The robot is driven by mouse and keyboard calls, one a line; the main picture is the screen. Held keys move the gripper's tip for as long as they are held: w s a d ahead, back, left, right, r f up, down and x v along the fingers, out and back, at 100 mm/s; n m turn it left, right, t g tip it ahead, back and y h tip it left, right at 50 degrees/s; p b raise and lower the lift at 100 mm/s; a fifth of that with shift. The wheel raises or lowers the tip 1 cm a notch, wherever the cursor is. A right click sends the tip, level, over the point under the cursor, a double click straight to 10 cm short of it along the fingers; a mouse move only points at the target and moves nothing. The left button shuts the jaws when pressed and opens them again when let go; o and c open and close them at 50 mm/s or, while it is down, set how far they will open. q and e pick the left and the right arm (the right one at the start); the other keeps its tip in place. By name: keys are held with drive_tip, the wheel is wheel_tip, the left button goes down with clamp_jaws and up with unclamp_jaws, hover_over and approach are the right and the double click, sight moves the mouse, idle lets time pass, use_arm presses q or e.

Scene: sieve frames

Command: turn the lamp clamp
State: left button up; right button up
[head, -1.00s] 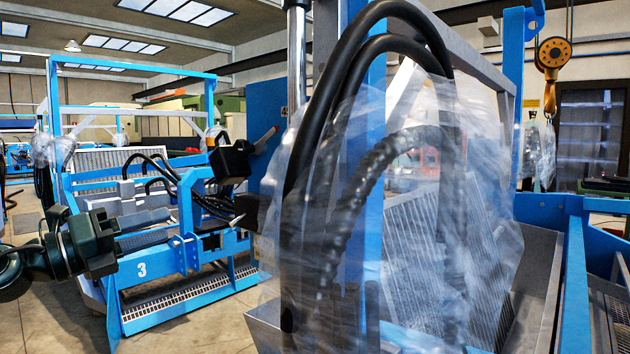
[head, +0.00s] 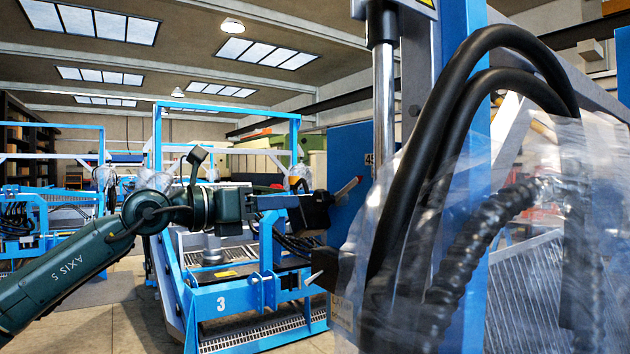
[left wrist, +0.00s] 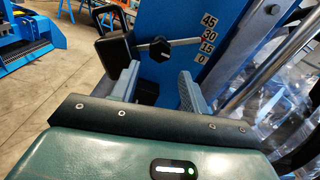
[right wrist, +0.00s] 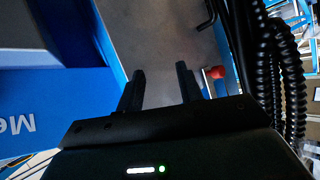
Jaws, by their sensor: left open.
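In the left wrist view a black knob (left wrist: 160,48) sits on a thin rod beside a blue plate with an angle scale (left wrist: 207,40). It looks like the lamp clamp. A black lamp head (left wrist: 116,48) is at the rod's left end. My left gripper (left wrist: 158,82) is open and empty, its fingers pointing at the knob, which appears just beyond and between the tips. In the head view my left gripper (head: 285,202) is close to the black lamp (head: 316,211), partly overlapping it. My right gripper (right wrist: 160,78) is open and empty in the right wrist view.
Black hoses (head: 470,130) under clear plastic wrap (head: 400,240) stand close on the right in the head view. A blue machine frame marked 3 (head: 250,302) is behind the left arm. A red ball knob (right wrist: 216,72) is near the right gripper's fingers, beside coiled cables (right wrist: 285,80).

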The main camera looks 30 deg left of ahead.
sight(316, 202)
use_arm(q)
drive_tip(key=p+x, duration=0.5)
drive_tip(key=x, duration=0.2)
drive_tip(key=shift+r, duration=0.15)
drive_tip(key=shift+w+d+p, duration=0.25)
drive_tip(key=shift+w+p, duration=0.1)
drive_tip(key=shift+w, duration=0.15)
use_arm(e)
drive_tip(key=shift+a+r+n+g, duration=0.1)
drive_tip(key=shift+r+n+g, duration=0.5)
drive_tip(key=shift+r, duration=0.75)
use_arm(q)
drive_tip(key=shift+c, duration=0.3)
drive_tip(key=c, duration=0.7)
drive_tip(key=shift+o, duration=0.2)
